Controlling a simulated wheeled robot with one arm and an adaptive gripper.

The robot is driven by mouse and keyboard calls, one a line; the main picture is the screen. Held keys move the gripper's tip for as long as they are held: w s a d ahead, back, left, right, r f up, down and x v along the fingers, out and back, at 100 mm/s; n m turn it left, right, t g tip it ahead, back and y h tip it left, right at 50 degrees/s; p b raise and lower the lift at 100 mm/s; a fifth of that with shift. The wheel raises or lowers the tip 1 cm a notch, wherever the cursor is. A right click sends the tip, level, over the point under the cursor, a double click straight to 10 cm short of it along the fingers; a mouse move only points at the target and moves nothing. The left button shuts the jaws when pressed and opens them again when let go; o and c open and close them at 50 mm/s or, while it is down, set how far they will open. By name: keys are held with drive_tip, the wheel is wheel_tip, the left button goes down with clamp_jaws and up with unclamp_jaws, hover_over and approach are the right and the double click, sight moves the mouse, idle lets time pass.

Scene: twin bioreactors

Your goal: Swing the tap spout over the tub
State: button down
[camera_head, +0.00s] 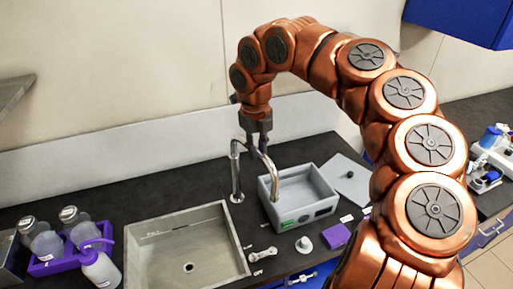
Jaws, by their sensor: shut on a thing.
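The tap (236,180) is a chrome pipe rising from the counter behind the sink's right corner. Its curved spout (268,167) runs to the right and toward the camera, and its tip appears in front of the left end of the grey tub (325,204). Whether the tip is over the tub's opening or its left wall I cannot tell. My gripper (257,148) points down from above and is shut on the spout near its top. The fingers partly hide the pipe there. The tub is open-topped, with a green label on its front.
A steel sink (140,238) lies left of the tub. A grey lid (346,178) lies right of it. A purple block (336,236), a white knob-like part (304,245) and small fittings lie in front. A purple rack (60,262) with bottles stands at the left.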

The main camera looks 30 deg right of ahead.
drive_tip(key=c, duration=1)
unclamp_jaws()
drive_tip(key=shift+c, duration=0.2)
drive_tip(key=shift+r, duration=0.1)
drive_tip(key=shift+a+r, duration=0.15)
drive_tip(key=shift+r, duration=1.65)
drive_tip(key=shift+a+r, duration=0.15)
drive_tip(key=shift+r, duration=1.65)
